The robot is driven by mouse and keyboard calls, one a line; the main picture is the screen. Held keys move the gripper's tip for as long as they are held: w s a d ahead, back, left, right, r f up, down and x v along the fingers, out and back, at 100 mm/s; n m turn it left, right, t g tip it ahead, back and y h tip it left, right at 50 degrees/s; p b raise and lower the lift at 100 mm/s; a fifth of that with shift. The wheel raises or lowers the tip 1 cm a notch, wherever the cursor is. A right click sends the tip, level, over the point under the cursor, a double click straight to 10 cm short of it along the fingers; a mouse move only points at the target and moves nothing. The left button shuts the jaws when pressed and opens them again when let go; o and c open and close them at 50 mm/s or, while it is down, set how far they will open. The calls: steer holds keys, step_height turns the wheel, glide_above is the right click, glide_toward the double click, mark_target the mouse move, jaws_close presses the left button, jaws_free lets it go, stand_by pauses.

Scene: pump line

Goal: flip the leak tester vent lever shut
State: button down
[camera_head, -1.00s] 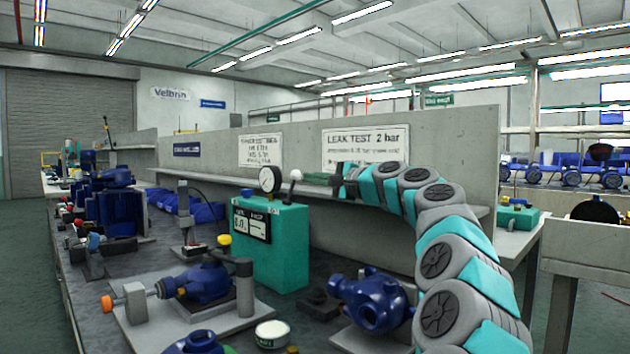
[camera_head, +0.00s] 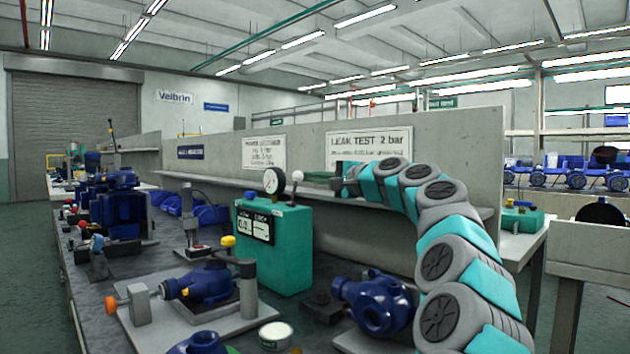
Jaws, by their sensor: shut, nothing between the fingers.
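The leak tester is a teal box (camera_head: 290,252) on the bench, with a dark display on its front and a round dial gauge (camera_head: 273,181) on top. The vent lever (camera_head: 297,176) stands on the box's top just right of the gauge. It has a pale round knob on a short stem and leans slightly right. My gripper (camera_head: 312,180) is shut and empty, at about knob height just right of the lever. It looks small and dark here, and I cannot tell whether it touches the knob.
Another blue pump (camera_head: 375,303) sits at front right, below my arm. A concrete partition (camera_head: 460,150) with a shelf runs behind.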

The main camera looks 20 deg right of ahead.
steer(key=a+n, duration=0.1)
steer(key=n+b, duration=0.1)
steer(key=n, duration=0.1)
steer(key=s+a+r+n+b, duration=0.1)
steer(key=shift+a+r+n, duration=0.1)
steer(key=shift+a+n, duration=0.2)
steer(key=shift+a, duration=0.05)
steer(key=shift+s+a+r+n+b, duration=0.1)
steer(key=shift+s+a+n+b, duration=0.2)
steer(key=shift+a+n+b, duration=0.5)
steer(key=shift+s+a+r+n+b, duration=0.1)
steer(key=shift+s+a+n+b, duration=0.3)
steer(key=shift+n, duration=0.6)
steer(key=shift+w, duration=0.15)
steer(key=p, duration=0.2)
glide_toward(298, 172)
step_height(298, 172, up, 3)
steer(key=s+d, duration=0.1)
steer(key=s, duration=0.1)
steer(key=shift+s+d, duration=0.3)
steer(key=shift+s, duration=0.1)
